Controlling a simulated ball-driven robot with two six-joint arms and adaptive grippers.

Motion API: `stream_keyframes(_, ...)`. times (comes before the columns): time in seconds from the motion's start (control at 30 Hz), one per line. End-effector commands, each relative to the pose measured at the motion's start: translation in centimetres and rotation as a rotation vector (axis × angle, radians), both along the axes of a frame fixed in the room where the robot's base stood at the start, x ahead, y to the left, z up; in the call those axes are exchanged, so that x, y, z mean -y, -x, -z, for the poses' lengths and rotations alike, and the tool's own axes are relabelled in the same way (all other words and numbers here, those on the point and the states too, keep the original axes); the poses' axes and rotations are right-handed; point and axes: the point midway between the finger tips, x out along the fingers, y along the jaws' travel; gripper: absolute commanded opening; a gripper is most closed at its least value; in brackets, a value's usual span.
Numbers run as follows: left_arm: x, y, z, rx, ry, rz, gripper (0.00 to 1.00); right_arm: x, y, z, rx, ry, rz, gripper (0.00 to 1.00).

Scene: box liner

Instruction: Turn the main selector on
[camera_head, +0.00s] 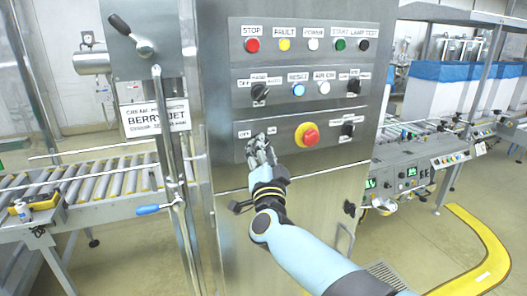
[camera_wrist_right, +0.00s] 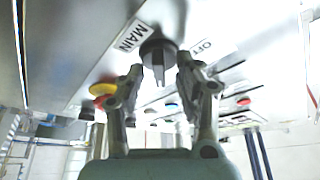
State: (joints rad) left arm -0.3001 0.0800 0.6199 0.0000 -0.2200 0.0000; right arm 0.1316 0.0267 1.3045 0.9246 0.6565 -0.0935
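The main selector (camera_wrist_right: 158,50) is a black round knob with a raised grip bar, on the metal panel between labels reading MAIN and OFF in the right wrist view. My right gripper (camera_wrist_right: 160,78) is open, with one finger on each side of the knob's grip bar and visible gaps between them. In the head view my right gripper (camera_head: 262,150) is at the left of the lowest control plate (camera_head: 285,154) and hides the selector there. I cannot tell whether the fingertips touch the knob. My left gripper is not in view.
A red emergency stop (camera_head: 308,136) on a yellow base is right of the gripper, with a black selector (camera_head: 347,130) beyond. Two rows of buttons and selectors lie above. A lever post (camera_head: 165,120) stands left of the cabinet, by a roller conveyor (camera_head: 95,183).

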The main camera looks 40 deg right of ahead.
Motion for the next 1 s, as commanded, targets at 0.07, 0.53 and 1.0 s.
stream_keyframes(0.07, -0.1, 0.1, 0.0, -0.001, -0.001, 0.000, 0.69, -0.1, 0.1, 0.1, -0.001, -0.001, 0.000, 0.35)
stream_keyframes(0.53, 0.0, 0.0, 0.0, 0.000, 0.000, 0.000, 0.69, -4.2, 7.3, 2.5, -0.004, -0.002, 0.001, 0.35)
stream_keyframes(1.0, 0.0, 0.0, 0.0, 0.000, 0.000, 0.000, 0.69, -5.8, 10.0, 3.3, 0.001, 0.000, 0.001, 0.35)
